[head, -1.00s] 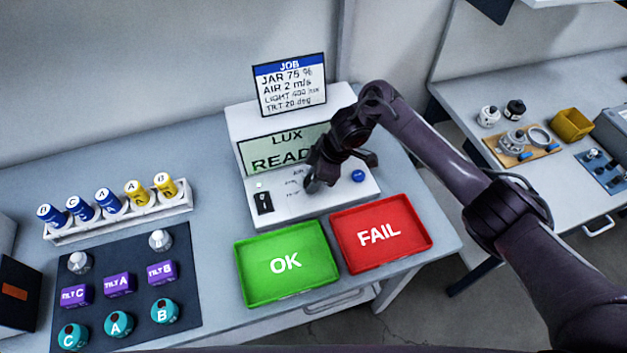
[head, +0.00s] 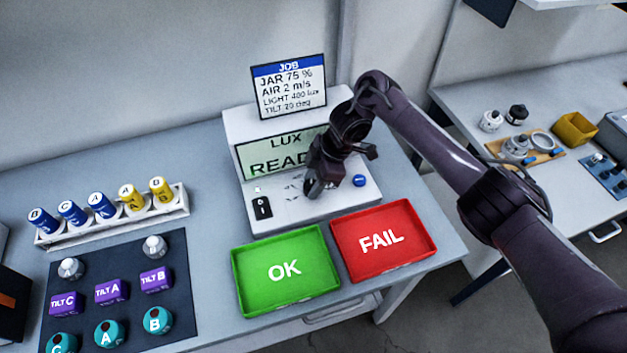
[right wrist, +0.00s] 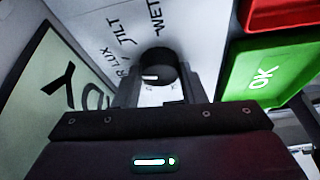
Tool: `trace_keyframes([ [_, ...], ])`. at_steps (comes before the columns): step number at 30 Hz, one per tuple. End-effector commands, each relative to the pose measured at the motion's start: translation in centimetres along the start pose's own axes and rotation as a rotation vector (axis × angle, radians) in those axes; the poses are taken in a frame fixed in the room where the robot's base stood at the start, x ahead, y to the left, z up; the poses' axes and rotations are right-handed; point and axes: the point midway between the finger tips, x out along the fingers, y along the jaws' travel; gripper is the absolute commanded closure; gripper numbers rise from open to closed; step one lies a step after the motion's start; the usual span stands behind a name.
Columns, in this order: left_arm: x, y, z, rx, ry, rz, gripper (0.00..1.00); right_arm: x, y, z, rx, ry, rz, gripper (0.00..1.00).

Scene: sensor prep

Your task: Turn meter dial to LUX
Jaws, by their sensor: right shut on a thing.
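The meter (head: 290,218) is a white box on the bench, and its green display (head: 262,160) reads LUX with READ visible below; my right gripper hides the rest. The dial (right wrist: 157,64) is a black round knob on the meter's panel, with a white pointer mark that points left in the right wrist view, toward the side of the LUX label (right wrist: 122,58). TILT and WET are printed further round. My right gripper (head: 312,190) is shut on the dial, one finger on each side; it also shows in the right wrist view (right wrist: 157,88). My left gripper is out of view.
A green OK tray (head: 240,285) and a red FAIL tray (head: 425,240) lie in front of the meter. A blue button (head: 359,180) and a black switch (head: 262,208) flank the dial. A vial rack (head: 170,213) and a dark mat (head: 185,330) with several sensors are left.

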Motion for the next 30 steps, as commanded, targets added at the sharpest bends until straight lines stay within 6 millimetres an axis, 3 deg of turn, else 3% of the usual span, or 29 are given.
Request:
trace_keyframes([
  [1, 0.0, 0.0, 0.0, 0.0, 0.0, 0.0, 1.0, -0.1, 0.1, 0.0, 0.001, -0.001, 0.002, 0.59],
  [5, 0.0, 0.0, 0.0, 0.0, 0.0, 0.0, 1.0, -0.1, 0.1, 0.0, 0.001, -0.001, 0.002, 0.42],
  [14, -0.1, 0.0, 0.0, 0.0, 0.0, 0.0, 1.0, -0.2, 0.1, 0.0, 0.001, -0.001, 0.002, 0.41],
  [25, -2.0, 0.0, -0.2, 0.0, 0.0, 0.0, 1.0, -5.9, 0.1, 0.0, 0.0, -0.004, 0.005, 0.41],
  [30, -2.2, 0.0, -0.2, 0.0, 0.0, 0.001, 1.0, -7.5, 0.1, 0.1, 0.001, -0.003, 0.003, 0.41],
])
